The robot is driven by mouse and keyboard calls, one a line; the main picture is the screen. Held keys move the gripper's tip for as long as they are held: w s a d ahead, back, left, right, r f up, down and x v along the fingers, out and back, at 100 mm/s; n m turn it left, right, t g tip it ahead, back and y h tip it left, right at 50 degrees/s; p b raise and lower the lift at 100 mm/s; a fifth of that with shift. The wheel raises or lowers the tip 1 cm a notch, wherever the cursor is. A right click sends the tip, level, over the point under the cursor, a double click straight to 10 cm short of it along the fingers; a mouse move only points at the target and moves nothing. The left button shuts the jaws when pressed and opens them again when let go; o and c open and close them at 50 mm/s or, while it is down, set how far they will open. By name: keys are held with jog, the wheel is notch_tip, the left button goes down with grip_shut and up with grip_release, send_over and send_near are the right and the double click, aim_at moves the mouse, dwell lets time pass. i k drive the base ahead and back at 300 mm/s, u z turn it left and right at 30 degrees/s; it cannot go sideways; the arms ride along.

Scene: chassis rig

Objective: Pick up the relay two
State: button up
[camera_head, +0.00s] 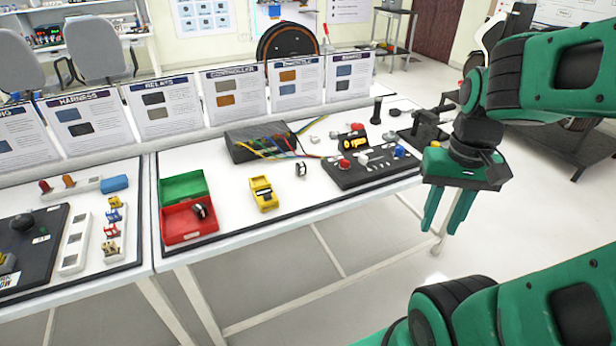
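No part carries a label that I can read as relay two, so I cannot tell which one it is. The poster headed RELAYS (166,104) stands behind the left-middle of the bench. Small coloured parts, blue (114,202), red (111,230) and yellowish (110,248), sit by a white slotted holder (74,243) on the left table. A small black-and-white part (301,170) stands on the middle table. My gripper (443,226) points down beyond the table's right end, above the floor. Its green fingers are apart with nothing between them.
The middle table holds an open red box (185,224) with a green lid, a yellow meter (263,193), a black wired box (259,142) and a black panel (371,166) with knobs. A dark vise-like device (425,130) stands near my gripper. The middle table's front strip is clear.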

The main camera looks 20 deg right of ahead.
aim_at(302, 168)
jog(key=k, duration=0.55)
jog(key=z, duration=0.45)
jog(key=i, duration=1.5)
